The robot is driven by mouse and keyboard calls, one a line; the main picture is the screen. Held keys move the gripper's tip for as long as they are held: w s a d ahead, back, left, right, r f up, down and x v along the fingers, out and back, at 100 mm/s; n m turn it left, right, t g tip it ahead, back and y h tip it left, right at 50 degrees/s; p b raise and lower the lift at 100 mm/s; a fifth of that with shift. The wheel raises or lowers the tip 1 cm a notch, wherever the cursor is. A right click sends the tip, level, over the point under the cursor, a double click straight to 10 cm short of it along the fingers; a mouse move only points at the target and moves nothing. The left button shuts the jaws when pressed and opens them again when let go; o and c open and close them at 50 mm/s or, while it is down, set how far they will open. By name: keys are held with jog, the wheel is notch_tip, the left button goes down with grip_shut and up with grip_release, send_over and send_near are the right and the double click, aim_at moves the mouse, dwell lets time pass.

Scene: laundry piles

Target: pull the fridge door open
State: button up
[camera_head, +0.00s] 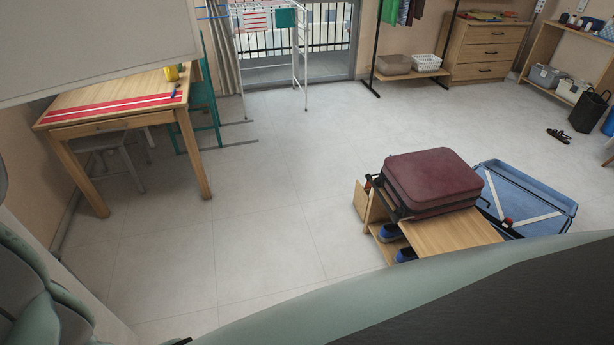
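I cannot pick out a fridge or a fridge handle for certain in the head view. A plain pale panel (90,40) fills the top left corner, close to the camera and cut off by the frame. I cannot tell whether it is part of the fridge. My gripper is not visible. Pale green rounded parts at the bottom left and a large green and dark shape along the bottom right are very near the camera.
A wooden table (78,102) with a red striped runner stands at left. A maroon suitcase (432,180) lies on a low wooden bench (455,235) at right, beside an open blue suitcase (530,195). A drying rack (302,60) stands at the back. The tiled floor (265,220) between is clear.

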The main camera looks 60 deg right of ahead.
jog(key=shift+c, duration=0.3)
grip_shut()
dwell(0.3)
